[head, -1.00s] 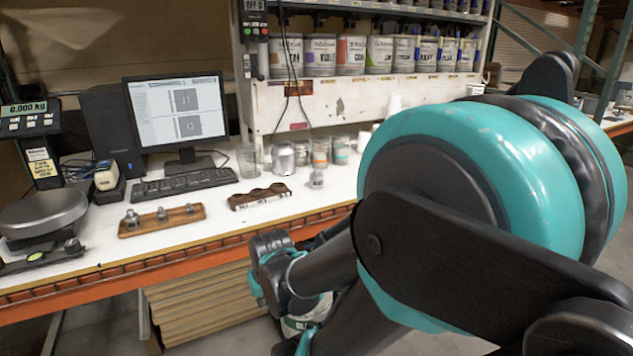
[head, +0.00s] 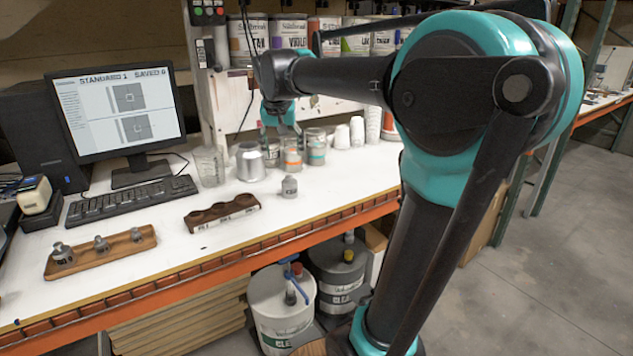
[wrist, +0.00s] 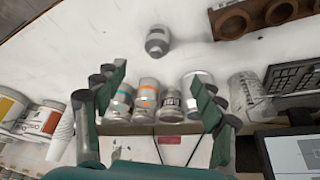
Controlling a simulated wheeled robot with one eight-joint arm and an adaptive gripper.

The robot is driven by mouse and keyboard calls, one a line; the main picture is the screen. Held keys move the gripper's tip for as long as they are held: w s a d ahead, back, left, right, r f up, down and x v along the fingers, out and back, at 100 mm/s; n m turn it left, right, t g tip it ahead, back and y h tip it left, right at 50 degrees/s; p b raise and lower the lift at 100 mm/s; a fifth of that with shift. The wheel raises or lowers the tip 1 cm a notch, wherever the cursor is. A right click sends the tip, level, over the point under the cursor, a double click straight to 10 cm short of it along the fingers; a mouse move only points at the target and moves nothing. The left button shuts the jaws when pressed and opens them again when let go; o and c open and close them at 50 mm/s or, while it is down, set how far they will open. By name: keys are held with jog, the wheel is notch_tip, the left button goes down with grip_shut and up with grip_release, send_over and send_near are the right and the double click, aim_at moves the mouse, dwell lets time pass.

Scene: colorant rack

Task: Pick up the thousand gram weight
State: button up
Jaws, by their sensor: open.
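A grey metal weight (head: 289,187) stands upright and alone on the white bench, right of a dark brown holder (head: 222,213) with empty round wells. The weight also shows at the top middle of the wrist view (wrist: 158,41); its marking is too small to read. My gripper (head: 279,128) is open and empty, above the back of the bench, behind and above the lone weight. In the wrist view its green fingers (wrist: 158,95) are spread wide, with the weight beyond them.
A silver can (head: 250,161), a clear beaker (head: 209,165) and small labelled jars (head: 316,148) stand behind the weight. White cups (head: 357,130) stand further right. A keyboard (head: 131,201) and monitor (head: 118,111) are left. The bench around the weight is clear.

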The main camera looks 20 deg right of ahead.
aim_at(289, 182)
jog(key=x, duration=1.1)
jog(key=shift+w+d, duration=0.35)
jog(key=shift+s+x, duration=0.1)
jog(key=shift+x, duration=1.35)
jog(key=shift+s+x, duration=0.15)
jog(key=shift+x, duration=1.3)
jog(key=shift+a+f, duration=0.1)
jog(key=shift+f, duration=0.05)
jog(key=shift+w, duration=0.1)
grip_shut()
